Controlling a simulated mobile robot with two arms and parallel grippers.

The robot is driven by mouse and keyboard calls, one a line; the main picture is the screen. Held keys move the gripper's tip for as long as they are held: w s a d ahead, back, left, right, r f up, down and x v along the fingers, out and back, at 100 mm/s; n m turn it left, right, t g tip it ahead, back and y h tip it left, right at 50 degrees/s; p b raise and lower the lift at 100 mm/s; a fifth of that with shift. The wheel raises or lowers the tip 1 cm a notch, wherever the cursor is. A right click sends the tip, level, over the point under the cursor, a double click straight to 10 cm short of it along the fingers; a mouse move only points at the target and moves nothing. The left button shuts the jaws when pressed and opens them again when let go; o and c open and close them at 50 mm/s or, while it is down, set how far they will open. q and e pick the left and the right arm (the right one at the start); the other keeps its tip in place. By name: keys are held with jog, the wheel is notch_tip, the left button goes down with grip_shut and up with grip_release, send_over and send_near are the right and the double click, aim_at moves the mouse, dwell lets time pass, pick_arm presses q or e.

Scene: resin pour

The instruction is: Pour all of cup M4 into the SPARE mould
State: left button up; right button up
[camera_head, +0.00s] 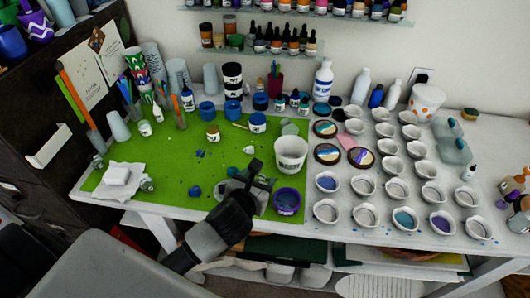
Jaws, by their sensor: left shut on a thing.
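My left gripper (264,184) reaches in over the front edge of the green mat. It is shut on a cup of purple resin (287,202), though its fingers partly hide the contact. The cup is near the mat's front right corner, and I cannot read a label on it. White round moulds (366,185) stand in rows on the table to the right. Most look empty; a few hold blue, teal or purple. I cannot make out which mould is marked SPARE. My right gripper is not in view.
A large white tub (291,155) stands just behind the purple cup. Round coasters (327,154) lie left of the moulds. Bottles line the back. The moulds stand close together with narrow gaps.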

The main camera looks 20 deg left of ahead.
pick_arm(q)
jog(key=w+d+p, duration=0.2)
jog(key=w+p, duration=0.4)
jog(key=w, duration=0.1)
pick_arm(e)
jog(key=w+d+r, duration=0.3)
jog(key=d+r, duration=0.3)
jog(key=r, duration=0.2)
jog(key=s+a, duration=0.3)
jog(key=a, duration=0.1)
pick_arm(q)
jog(key=d+f+m+t+y+b, duration=0.1)
jog(key=m+t+b, duration=0.3)
jog(key=m+b, duration=0.5)
jog(key=d+f+m+t+y+b, duration=0.1)
jog(key=d+f+m+t+b, duration=0.2)
jog(key=m+b, duration=0.6)
jog(key=shift+s+d+f+t+b, duration=0.3)
jog(key=shift+s+d+t, duration=0.05)
jog(key=shift+t, duration=0.25)
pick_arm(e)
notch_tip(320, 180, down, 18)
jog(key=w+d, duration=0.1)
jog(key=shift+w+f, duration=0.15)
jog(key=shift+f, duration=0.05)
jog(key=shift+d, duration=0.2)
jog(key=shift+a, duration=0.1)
